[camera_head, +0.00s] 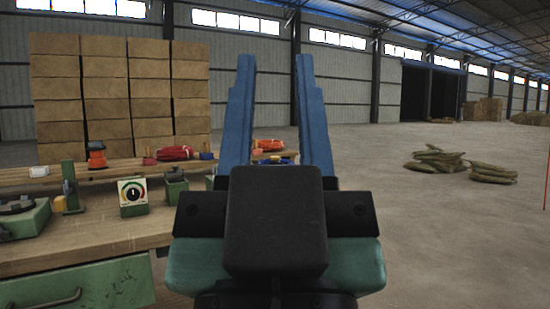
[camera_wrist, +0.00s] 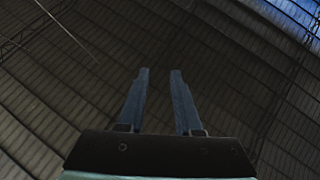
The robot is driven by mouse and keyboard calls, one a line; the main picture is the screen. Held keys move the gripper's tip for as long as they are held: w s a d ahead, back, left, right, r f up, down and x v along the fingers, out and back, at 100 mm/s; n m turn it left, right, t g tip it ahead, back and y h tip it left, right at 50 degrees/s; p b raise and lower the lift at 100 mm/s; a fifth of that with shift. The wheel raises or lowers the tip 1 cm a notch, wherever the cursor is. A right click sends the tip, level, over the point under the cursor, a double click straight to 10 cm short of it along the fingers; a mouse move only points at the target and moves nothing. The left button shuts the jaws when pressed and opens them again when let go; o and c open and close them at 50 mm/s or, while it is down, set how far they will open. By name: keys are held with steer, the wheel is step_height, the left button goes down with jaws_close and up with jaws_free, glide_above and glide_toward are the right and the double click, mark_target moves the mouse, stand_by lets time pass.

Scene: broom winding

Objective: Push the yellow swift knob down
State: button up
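My gripper (camera_head: 275,62) points up in the middle of the head view, its two blue fingers apart with nothing between them. In the wrist view the gripper (camera_wrist: 160,72) is also open and empty, against the roof. A small yellow part (camera_head: 60,203) sits beside an upright green stand (camera_head: 69,183) on the bench at the left. I cannot tell which is the swift knob. Both are well left of my gripper, which touches neither. The wrist view shows neither.
The wooden workbench (camera_head: 100,242) has a green drawer below. Stacked boxes (camera_head: 120,90) stand behind. Open floor with sacks (camera_head: 437,160) is right.

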steer(key=shift+c, duration=1.2)
steer(key=shift+r+p, duration=0.35)
steer(key=shift+c, duration=1.3)
step_height(320, 180, up, 40)
steer(key=p, duration=3.9)
steer(key=shift+f+p, duration=0.2)
steer(key=shift+p, duration=0.1)
jaws_close()
steer(key=shift+f, duration=0.1)
